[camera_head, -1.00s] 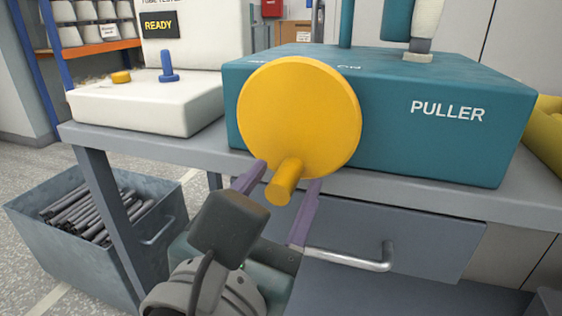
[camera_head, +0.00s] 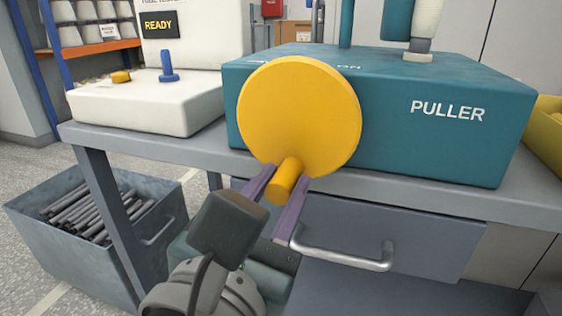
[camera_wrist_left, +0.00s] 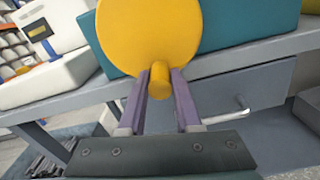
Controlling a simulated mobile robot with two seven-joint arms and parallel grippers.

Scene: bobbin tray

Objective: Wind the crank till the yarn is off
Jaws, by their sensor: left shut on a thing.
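The teal puller box (camera_head: 440,125), marked PULLER, stands on the grey bench. A yellow crank disc (camera_head: 300,110) is on its front, with a short yellow handle peg (camera_head: 283,184) at the disc's bottom. My left gripper (camera_head: 284,182) has its purple fingers closed on the peg from both sides; this also shows in the left wrist view (camera_wrist_left: 160,84). A white bobbin or cone (camera_head: 425,22) stands on top of the box at the upper right, partly cut off by the frame. A teal post rises beside it. My right gripper does not show.
A white tester (camera_head: 150,105) with a READY screen and a blue peg stands left of the box. A grey bin of dark tubes (camera_head: 160,235) is on the floor at left. A drawer handle (camera_head: 345,260) sticks out below the bench. A yellow object (camera_head: 546,140) is at right.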

